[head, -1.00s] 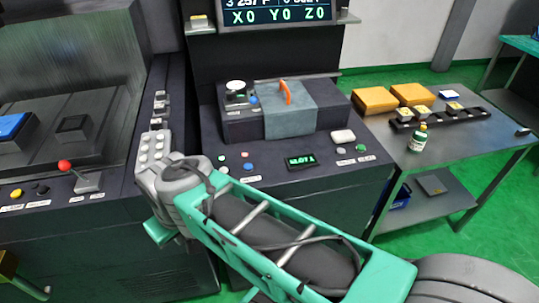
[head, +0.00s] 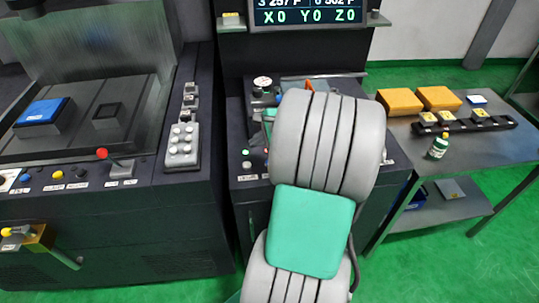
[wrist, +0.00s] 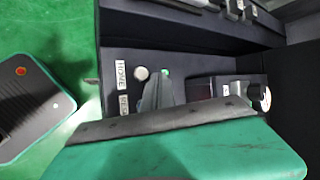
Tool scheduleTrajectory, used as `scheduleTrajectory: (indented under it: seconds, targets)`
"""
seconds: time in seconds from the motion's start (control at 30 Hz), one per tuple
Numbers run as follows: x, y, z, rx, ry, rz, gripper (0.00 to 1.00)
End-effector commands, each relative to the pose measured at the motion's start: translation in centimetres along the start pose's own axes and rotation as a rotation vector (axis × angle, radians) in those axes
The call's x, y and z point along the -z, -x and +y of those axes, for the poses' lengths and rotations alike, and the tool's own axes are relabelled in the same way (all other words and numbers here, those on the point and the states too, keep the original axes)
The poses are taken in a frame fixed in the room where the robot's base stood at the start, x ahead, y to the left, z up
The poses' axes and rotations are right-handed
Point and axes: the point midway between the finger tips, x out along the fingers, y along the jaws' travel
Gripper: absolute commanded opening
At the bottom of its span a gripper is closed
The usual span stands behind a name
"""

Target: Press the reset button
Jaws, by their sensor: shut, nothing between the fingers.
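The reset button itself cannot be made out. In the wrist view a label beginning "RE" (wrist: 124,104) is partly cut off by my wrist, and the panel beside it is covered by my gripper (wrist: 157,88). My gripper is shut and empty, with its tips over the button panel (wrist: 118,55). Whether they touch it, I cannot tell. A white button (wrist: 141,73) by a "HOME" label (wrist: 120,73) and a green button (wrist: 166,72) show near the tips. In the head view my arm hides the gripper and most of the panel.
A display (head: 308,15) stands above the console. At left is a machine with a red-knobbed lever (head: 102,153) and a grey keypad (head: 181,146). At right a table holds yellow blocks (head: 400,101), a black rack (head: 463,124) and a bottle (head: 438,147).

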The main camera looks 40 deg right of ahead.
Motion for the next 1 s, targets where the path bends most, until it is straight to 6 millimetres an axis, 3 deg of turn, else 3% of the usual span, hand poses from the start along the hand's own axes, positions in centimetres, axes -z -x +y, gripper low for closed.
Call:
scheduleTrajectory:
  seconds: [0.03, 0.1, 0.2, 0.63, 1.0]
  targets:
    - [2.2, 1.0, -0.6, 0.039, -0.117, -0.005, 0.0]
    - [3.9, 1.6, -1.0, 0.08, -0.229, -0.017, 0.0]
    - [5.0, 2.0, -1.1, 0.106, -0.304, -0.029, 0.0]
    - [5.3, 1.6, -0.8, 0.108, -0.31, -0.029, 0.0]
    - [6.7, -1.8, 1.6, 0.108, -0.309, -0.028, 0.0]
